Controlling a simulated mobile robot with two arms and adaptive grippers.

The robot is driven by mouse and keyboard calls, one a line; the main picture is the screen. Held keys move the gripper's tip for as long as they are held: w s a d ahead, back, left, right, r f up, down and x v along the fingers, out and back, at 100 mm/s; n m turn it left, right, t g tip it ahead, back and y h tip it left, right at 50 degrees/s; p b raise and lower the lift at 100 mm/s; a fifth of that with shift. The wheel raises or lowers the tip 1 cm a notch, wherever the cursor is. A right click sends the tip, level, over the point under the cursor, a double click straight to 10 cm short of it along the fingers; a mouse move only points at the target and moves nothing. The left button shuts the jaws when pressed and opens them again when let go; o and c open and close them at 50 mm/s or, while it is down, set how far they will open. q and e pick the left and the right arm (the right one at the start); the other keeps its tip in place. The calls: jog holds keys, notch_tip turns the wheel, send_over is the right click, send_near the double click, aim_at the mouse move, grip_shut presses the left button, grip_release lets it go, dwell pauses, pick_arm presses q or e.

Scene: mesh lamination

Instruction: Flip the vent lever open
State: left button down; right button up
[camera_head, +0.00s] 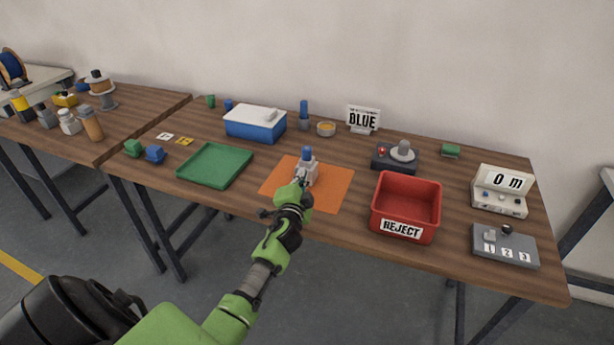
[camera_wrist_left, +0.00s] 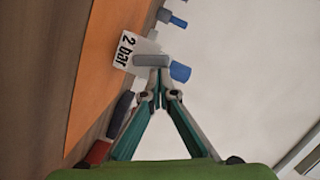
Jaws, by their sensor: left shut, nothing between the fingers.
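A small pale device with a blue top (camera_head: 307,154) stands on the orange mat (camera_head: 334,190). In the left wrist view it carries a "2 bar" label (camera_wrist_left: 126,52), with a blue cap (camera_wrist_left: 180,72) beyond. A short grey bar (camera_wrist_left: 150,60), which looks like the vent lever, sticks out in front of the device. My left gripper (camera_head: 300,183) is at the near side of the device. In the left wrist view its shut, empty fingertips (camera_wrist_left: 159,86) are right at the grey bar; I cannot tell whether they touch it. My right gripper is out of view.
A green tray (camera_head: 184,176) lies left of the mat, and a red REJECT bin (camera_head: 404,206) stands to its right. A blue box with a white lid (camera_head: 256,124) and a BLUE sign (camera_head: 363,119) stand behind. A grey numbered panel (camera_head: 505,246) sits at the right front edge.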

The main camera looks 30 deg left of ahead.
pick_arm(q)
jog(key=n+p, duration=0.1)
jog(key=a+n+h+p, duration=0.1)
jog(key=n, duration=0.1)
jog(key=a+n+p, duration=0.1)
jog(key=p, duration=0.1)
jog(key=shift+s+r+n+g+h, duration=0.25)
jog(key=shift+r+n+g+h, duration=0.05)
jog(key=shift+n, duration=0.1)
jog(key=shift+s+a+f+n+h+p, duration=0.2)
jog(key=shift+a+n+h+p, duration=0.25)
jog(key=shift+n+p, duration=0.4)
jog(key=shift+f+n, duration=0.2)
jog(key=shift+n, duration=0.05)
jog(key=shift+w+d+r, duration=0.1)
jog(key=shift+w+r, duration=0.1)
jog(key=shift+r, duration=0.25)
jog(key=s+d+r, duration=0.4)
jog(key=s+r, duration=0.1)
jog(key=s, duration=0.4)
jog(key=shift+d+p, duration=0.25)
jog(key=shift+p, duration=0.2)
